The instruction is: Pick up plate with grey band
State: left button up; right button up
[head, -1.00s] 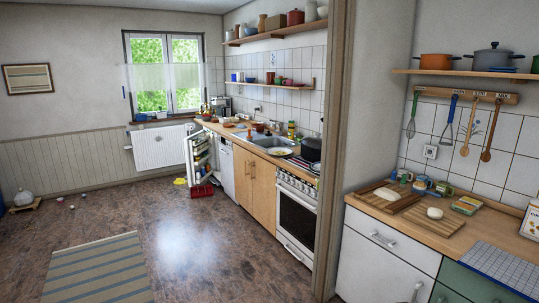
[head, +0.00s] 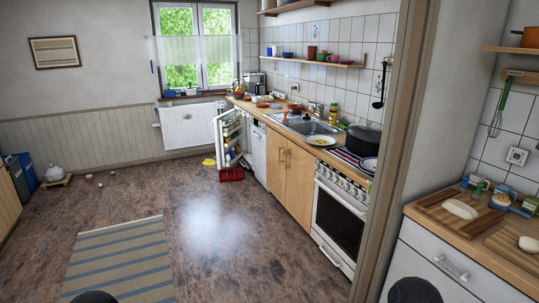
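A light round plate (head: 321,140) with something yellowish on it lies on the wooden worktop between the sink and the stove. Another small pale plate (head: 370,163) lies at the right end of the stove top, partly cut off by the wall edge. Both are too small and far away to tell whether either has a grey band. Neither of my grippers shows; only dark rounded parts, seemingly of my own arms, show at the bottom edge. Both plates are well away from me.
A black pot (head: 362,138) stands on the stove beside the plate. The open fridge door (head: 228,138) juts into the room, with a red dustpan (head: 231,174) on the floor. A striped rug (head: 120,262) lies at left. A near counter (head: 480,250) stands at right, past a wall edge. The middle floor is clear.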

aim_at(318, 140)
jog(key=i, duration=2.15)
